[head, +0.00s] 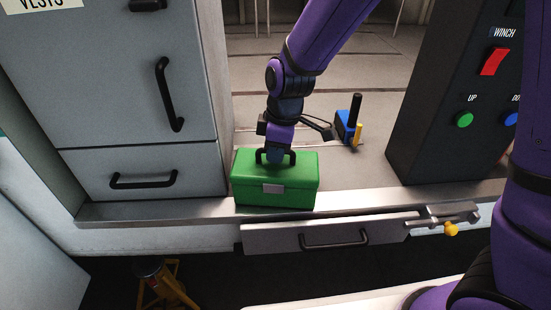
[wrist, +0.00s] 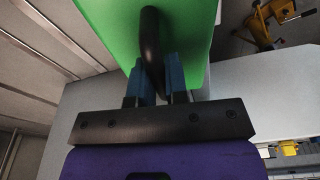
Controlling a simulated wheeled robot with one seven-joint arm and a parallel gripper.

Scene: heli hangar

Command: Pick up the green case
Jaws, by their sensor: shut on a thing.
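The green case (head: 275,187) has a dark handle on top and a grey latch on its front. In the head view it is at the metal ledge in the middle, next to the grey cabinet. I cannot tell whether its underside touches the ledge. My gripper (head: 275,157) comes down from above and is shut on the case's handle. In the wrist view the blue fingers of my gripper (wrist: 160,78) are on both sides of the black handle (wrist: 151,45), with the green case (wrist: 185,25) behind. The handle's lower part is hidden between the fingers.
A grey cabinet (head: 120,90) with black handles stands close on the left. A black winch panel (head: 460,90) stands on the right. A blue holder (head: 347,124) with a black and a yellow item is behind the case. A drawer (head: 290,239) is below the metal ledge (head: 150,211).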

